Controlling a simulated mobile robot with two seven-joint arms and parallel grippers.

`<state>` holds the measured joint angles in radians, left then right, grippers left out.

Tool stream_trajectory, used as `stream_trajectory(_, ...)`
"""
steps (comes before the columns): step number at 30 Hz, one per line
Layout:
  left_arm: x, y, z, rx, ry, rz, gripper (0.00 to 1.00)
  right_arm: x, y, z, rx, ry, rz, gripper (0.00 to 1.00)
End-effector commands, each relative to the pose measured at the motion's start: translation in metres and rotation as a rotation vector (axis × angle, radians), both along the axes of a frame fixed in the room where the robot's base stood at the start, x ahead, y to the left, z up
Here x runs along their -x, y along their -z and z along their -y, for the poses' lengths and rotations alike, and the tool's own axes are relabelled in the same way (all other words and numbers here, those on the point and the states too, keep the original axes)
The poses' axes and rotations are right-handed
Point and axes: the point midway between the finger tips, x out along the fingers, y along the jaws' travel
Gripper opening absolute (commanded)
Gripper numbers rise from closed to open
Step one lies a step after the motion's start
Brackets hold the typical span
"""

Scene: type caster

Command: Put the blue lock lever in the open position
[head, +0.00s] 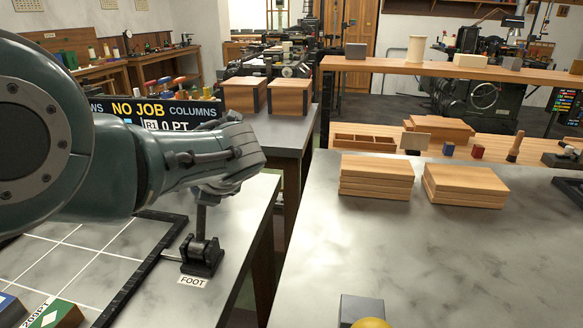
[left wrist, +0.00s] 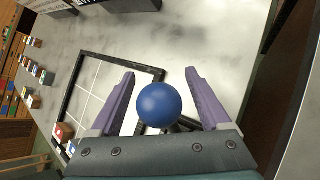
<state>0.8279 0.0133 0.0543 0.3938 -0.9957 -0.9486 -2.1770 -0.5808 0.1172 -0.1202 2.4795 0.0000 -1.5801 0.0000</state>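The lock lever has a blue ball knob (left wrist: 160,105), seen in the left wrist view. In the head view its dark stem (head: 201,218) rises nearly upright from a black base (head: 202,256) beside a "FOOT" label, and my left gripper hides the knob. My left gripper (head: 240,155) is over the top of the stem. In the left wrist view its purple fingers (left wrist: 160,73) are spread on either side of the knob, with a gap on each side. My right gripper is not in view.
A black frame (head: 135,278) lies on the marble bench left of the lever. A "NO JOB" sign (head: 140,108) stands behind my left arm. A yellow ball (head: 371,323) and grey block (head: 361,308) are at the bottom edge. Stacked boards (head: 376,177) lie on the right bench.

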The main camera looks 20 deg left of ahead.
Motion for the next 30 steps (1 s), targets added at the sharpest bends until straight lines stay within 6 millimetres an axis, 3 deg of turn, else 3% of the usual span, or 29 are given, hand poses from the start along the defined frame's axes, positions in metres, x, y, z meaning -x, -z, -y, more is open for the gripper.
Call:
stream_trajectory(8, 0.0, -0.005, 0.002, -0.002, 0.001, 0.002, 0.81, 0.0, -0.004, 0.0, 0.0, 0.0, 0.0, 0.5)
stream_trajectory(21, 0.024, -0.05, 0.045, 0.0, 0.002, 0.0, 0.81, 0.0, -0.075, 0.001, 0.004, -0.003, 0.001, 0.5)
stream_trajectory(30, 0.035, -0.064, 0.067, 0.0, 0.001, 0.001, 0.81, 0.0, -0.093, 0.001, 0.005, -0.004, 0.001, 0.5)
